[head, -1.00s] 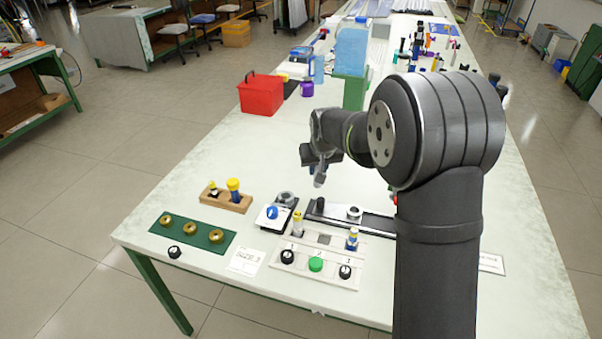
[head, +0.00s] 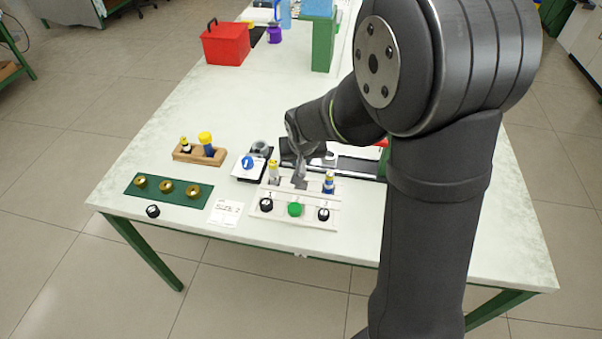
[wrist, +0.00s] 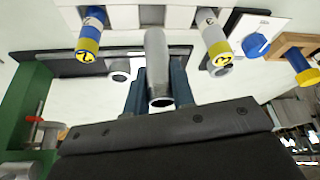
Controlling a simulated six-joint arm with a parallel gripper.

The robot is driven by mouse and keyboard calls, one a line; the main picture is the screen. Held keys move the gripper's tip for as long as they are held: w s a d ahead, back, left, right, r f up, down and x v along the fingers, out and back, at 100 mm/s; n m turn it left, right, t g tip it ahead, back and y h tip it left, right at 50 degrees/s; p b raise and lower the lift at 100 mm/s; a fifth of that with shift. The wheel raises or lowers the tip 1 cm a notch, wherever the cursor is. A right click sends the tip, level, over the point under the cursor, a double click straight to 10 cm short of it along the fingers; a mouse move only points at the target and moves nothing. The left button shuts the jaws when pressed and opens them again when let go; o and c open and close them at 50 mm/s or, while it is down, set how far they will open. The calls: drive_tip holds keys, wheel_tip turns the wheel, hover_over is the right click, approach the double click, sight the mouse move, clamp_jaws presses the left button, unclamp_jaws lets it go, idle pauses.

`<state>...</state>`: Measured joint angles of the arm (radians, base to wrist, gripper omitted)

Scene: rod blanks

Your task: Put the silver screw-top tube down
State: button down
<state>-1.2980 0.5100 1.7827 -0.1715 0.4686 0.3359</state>
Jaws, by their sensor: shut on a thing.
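The silver tube (head: 300,182) is held upright in my gripper (head: 298,168) over the middle of the white rack (head: 330,214). The wrist view shows the silver tube (wrist: 157,62) between the two blue-grey fingers of my gripper (wrist: 158,92), shut on it. Its far end is close to the rack's middle place; I cannot tell whether it is seated. A pale tube with a yellow band (head: 273,170) stands in the rack to its left. A blue tube with a yellow band (head: 328,182) stands to its right.
A small stand with a blue knob (head: 247,162), a wooden holder (head: 190,153) and a green plate with brass rings (head: 133,186) are to the left. A red box (head: 226,45) stands farther back.

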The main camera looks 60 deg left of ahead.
drive_tip(key=shift+f, duration=2.4)
drive_tip(key=shift+f, duration=0.1)
drive_tip(key=c, duration=1.2)
unclamp_jaws()
drive_tip(key=v, duration=1.2)
drive_tip(key=x, duration=1.2)
drive_tip(key=shift+r, duration=0.25)
